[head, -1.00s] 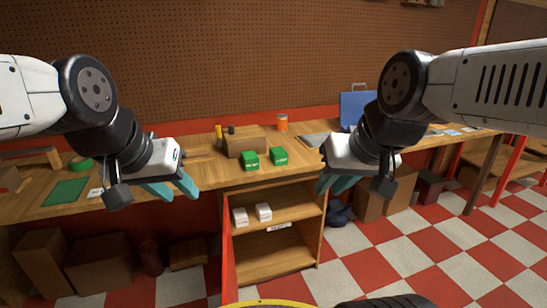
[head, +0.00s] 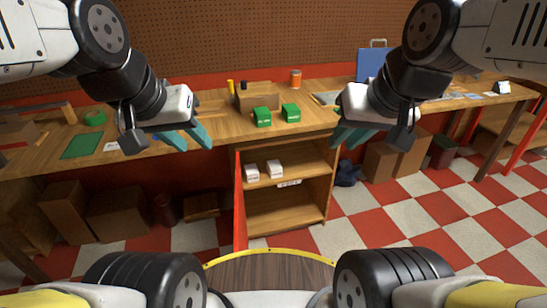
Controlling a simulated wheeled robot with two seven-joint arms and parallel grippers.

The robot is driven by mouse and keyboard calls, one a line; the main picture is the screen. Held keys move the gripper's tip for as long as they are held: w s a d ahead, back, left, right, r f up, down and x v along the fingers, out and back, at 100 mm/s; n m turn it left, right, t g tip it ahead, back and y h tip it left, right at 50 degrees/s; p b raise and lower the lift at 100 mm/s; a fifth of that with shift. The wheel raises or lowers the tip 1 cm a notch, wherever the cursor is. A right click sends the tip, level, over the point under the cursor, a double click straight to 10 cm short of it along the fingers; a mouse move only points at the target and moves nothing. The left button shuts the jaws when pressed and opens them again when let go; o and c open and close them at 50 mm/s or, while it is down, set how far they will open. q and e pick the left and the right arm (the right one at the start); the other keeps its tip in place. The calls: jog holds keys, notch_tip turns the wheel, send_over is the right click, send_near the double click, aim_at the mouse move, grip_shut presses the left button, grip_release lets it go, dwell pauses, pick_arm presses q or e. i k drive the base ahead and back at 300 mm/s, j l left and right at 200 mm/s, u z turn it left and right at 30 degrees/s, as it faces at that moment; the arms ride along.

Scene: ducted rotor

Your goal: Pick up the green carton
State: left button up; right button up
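Two green cartons stand side by side on the wooden workbench: a left green carton (head: 262,116) and a right green carton (head: 291,113). My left gripper (head: 188,138) has teal fingers, spread apart and empty, in front of the bench to the left of the cartons. My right gripper (head: 352,136) has teal fingers, seemingly apart and empty, to the right of the cartons. Neither gripper touches a carton.
A wooden block (head: 257,101) with upright tools stands behind the cartons, near an orange can (head: 296,79). A blue case (head: 372,64) stands at the back right. A green mat (head: 81,146) lies left.

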aim_at(291, 112)
jog(key=i+l+u, duration=0.25)
jog(key=l, duration=0.15)
jog(key=l+u, duration=0.25)
jog(key=l, duration=0.2)
jog(key=i+l+u, duration=0.15)
jog(key=l+u, duration=0.15)
jog(key=l, duration=0.2)
jog(key=i+l+u, duration=0.1)
jog(key=l+u, duration=0.15)
jog(key=l, duration=0.2)
